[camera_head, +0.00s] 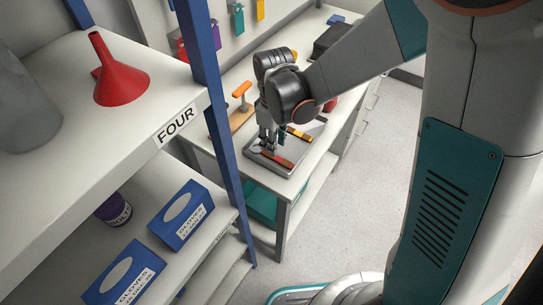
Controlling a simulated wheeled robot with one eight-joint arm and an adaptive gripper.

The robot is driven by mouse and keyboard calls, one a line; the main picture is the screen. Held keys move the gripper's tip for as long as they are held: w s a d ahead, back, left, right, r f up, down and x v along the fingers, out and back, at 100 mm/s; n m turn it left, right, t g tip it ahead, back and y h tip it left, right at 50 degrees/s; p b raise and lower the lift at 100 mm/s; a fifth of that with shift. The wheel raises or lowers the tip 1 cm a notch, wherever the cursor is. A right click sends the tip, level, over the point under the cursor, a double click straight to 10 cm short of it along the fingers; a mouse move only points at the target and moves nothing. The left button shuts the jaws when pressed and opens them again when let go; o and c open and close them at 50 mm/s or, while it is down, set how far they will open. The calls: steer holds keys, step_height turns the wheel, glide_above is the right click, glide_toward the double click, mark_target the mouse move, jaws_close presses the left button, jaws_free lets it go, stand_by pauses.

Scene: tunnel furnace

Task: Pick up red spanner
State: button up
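A thin dark red tool (277,159), which looks like the red spanner, lies in a shallow grey tray (288,168) on the white workbench. Its exact shape is too small to make out. My gripper (269,142) points down over the tray, at the far end of the red tool. Its fingertips are dark and small, and I cannot tell whether they touch the tool or how far apart they are. The gripper and wrist hide part of the tray. A yellow-orange tool (297,133) lies farther back in the tray.
An orange-handled item (242,90) stands on the bench left of my wrist. A blue shelf post (215,95) rises close to the bench. The shelf at left holds a red funnel (117,78) and blue glove boxes (181,217). The floor (340,215) right of the bench is clear.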

step_height(320, 180, down, 5)
steer(key=shift+a+r+b, duration=0.1)
steer(key=shift+b, duration=1)
jaws_close()
steer(key=shift+r, duration=0.15)
step_height(320, 180, up, 20)
steer(key=p, duration=1.3)
steer(key=shift+p, duration=0.35)
